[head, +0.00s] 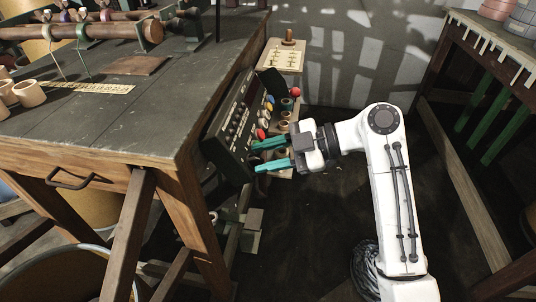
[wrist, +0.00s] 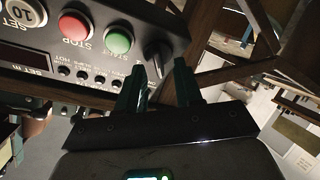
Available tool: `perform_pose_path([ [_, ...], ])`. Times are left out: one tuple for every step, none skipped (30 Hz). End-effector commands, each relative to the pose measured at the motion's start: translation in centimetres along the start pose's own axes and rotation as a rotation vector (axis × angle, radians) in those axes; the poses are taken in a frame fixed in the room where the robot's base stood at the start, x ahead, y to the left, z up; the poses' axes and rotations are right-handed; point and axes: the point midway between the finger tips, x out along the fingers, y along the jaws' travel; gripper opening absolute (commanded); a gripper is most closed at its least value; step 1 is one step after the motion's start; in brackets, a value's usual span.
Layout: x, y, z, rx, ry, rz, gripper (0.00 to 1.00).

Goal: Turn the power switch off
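The dark control panel (head: 232,125) is fixed at the right end of the workbench. In the wrist view, it shows upside down with a red STOP button (wrist: 75,24), a green START button (wrist: 118,39) and a black rotary knob (wrist: 157,58) beside START. I take this knob to be the power switch; its position marks are not readable. My gripper (head: 256,158) has teal fingers pointing at the panel's lower end. In the wrist view, my gripper (wrist: 157,72) is open, its fingertips spread to either side of the knob. I cannot tell whether they touch it.
The workbench (head: 110,120) stands left of my arm, with wooden cups (head: 28,94) and a winding shaft (head: 110,32) on it. A small board (head: 283,55) stands behind the panel. Another table (head: 490,40) is at right. The floor between is mostly clear.

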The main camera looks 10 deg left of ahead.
Motion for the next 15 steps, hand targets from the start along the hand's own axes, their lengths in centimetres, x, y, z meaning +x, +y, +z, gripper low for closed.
perform_pose_path([
  [0.0, 0.0, 0.0, 0.001, 0.000, 0.000, 0.35],
  [-0.1, 0.0, 0.0, 0.001, 0.000, 0.000, 0.35],
  [-0.2, 0.0, 0.0, 0.001, 0.000, 0.001, 0.35],
  [-0.4, 0.0, 0.0, 0.001, -0.001, 0.001, 0.35],
  [-0.7, 0.1, 0.0, 0.001, -0.001, 0.001, 0.35],
  [-1.2, 0.1, 0.0, 0.001, -0.001, 0.002, 0.35],
  [-1.6, 0.1, -0.1, 0.001, -0.001, 0.002, 0.35],
  [-2.0, 0.2, -0.1, 0.001, -0.001, 0.003, 0.35],
  [-2.8, 0.2, -0.1, 0.001, -0.001, 0.003, 0.35],
  [-3.4, 0.2, -0.1, 0.001, -0.001, 0.003, 0.35],
  [-4.0, 0.2, -0.1, 0.001, -0.002, 0.003, 0.35],
  [-4.8, 0.2, -0.1, 0.001, -0.002, 0.003, 0.35],
  [-5.4, 0.2, -0.1, 0.002, -0.002, 0.003, 0.35],
  [-6.0, 0.2, -0.1, 0.002, -0.001, 0.004, 0.35],
  [-6.7, 0.2, -0.1, 0.002, -0.001, 0.003, 0.35],
])
